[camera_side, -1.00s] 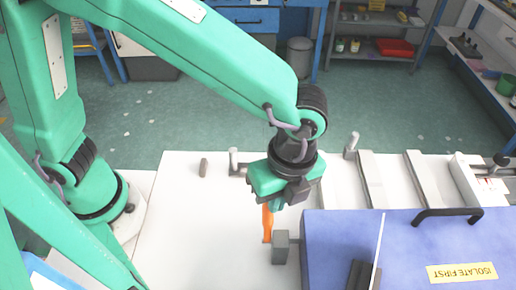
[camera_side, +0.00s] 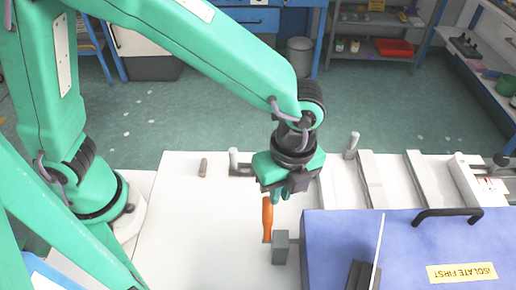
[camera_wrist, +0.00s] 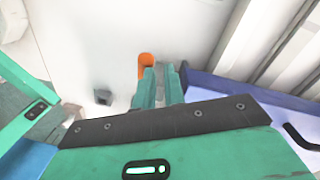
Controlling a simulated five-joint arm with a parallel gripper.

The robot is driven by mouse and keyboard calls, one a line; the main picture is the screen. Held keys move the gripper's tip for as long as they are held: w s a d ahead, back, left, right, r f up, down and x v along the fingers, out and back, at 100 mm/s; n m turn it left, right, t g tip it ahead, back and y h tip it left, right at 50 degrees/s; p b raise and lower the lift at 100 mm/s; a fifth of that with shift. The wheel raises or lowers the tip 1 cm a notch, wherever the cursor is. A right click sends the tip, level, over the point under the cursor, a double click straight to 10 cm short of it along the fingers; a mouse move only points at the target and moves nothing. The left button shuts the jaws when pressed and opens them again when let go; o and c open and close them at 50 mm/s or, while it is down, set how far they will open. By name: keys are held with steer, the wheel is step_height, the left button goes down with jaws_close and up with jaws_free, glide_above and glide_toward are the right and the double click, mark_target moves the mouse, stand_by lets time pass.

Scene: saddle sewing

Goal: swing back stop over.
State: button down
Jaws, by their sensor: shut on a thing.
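An orange handle (camera_side: 267,220) stands upright on the white table (camera_side: 220,225), beside a small grey block (camera_side: 280,247) at the left edge of the blue panel. I cannot tell for sure which part is the back stop. My gripper (camera_side: 281,197) is at the handle's top end, pointing down, with its fingers close together on the handle. In the wrist view the handle (camera_wrist: 146,66) shows at the tips of my fingers (camera_wrist: 160,75). The exact contact is partly hidden by the fingers.
The blue panel (camera_side: 400,240), with a black handle (camera_side: 447,215) and a thin upright rod (camera_side: 377,250), fills the right front. Short grey posts stand behind at left (camera_side: 234,160) and right (camera_side: 352,146).

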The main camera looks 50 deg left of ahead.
steer(key=shift+s+a+f, duration=0.15)
steer(key=shift+a+f, duration=0.3)
steer(key=shift+f, duration=0.05)
steer(key=w+a+r, duration=0.1)
steer(key=w+r, duration=0.5)
steer(key=r, duration=0.4)
steer(key=shift+w+a+r, duration=0.2)
steer(key=shift+w+r, duration=0.1)
steer(key=s+a+r+n+t+h, duration=0.1)
steer(key=a+r+n, duration=0.1)
steer(key=a+n, duration=0.45)
steer(key=s+a+r+n+t+h, duration=0.1)
steer(key=s+a+r+n+t, duration=0.2)
steer(key=a, duration=0.6)
steer(key=s+a+f+n+t, duration=0.1)
steer(key=s+a+n, duration=0.2)
steer(key=a+n, duration=0.2)
steer(key=s+a+f+n+t+y, duration=0.1)
steer(key=s+a+n, duration=0.2)
steer(key=a+n, duration=0.2)
steer(key=shift+s+a+n, duration=0.15)
steer(key=shift+a+n, duration=0.2)
steer(key=shift+n, duration=0.8)
